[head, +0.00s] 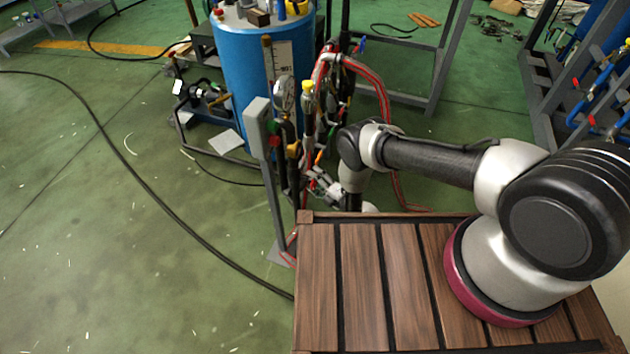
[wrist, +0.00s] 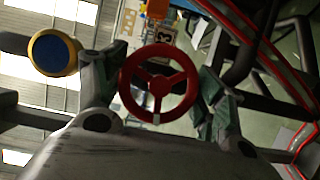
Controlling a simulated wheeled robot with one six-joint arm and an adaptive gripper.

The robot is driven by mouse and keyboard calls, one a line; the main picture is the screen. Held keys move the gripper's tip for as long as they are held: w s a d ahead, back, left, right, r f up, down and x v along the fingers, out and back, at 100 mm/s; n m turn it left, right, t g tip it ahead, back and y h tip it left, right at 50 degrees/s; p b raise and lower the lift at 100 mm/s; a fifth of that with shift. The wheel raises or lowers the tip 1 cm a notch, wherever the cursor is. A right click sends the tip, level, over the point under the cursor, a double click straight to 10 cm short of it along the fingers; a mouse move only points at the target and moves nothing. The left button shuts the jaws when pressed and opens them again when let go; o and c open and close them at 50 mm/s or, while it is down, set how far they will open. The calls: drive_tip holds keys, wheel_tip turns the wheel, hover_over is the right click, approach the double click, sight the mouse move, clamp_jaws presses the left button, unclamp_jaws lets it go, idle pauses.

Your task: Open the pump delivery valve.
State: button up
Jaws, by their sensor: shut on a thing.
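A red three-spoked handwheel (wrist: 158,84) sits in the middle of the wrist view, facing the camera. I take it for the valve's wheel; I see no label naming it. My gripper (wrist: 163,72) has one finger at each side of the wheel and is shut on its rim. In the head view my gripper (head: 322,188) is low among the pipes behind the wooden platform. There the wheel cannot be made out behind the pipework and my arm.
A blue tank (head: 262,85) stands behind the pipework. Red hoses (head: 372,78) and a pressure gauge (head: 284,94) are close to my arm. A grey post (head: 266,160) stands left of my gripper. In the wrist view a blue-and-yellow round knob (wrist: 53,52) is left of my gripper.

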drive_tip(key=shift+s+f+n, duration=0.1)
drive_tip(key=shift+n, duration=0.5)
drive_tip(key=o, duration=0.7)
drive_tip(key=v, duration=0.7)
drive_tip(key=shift+s+d, duration=0.15)
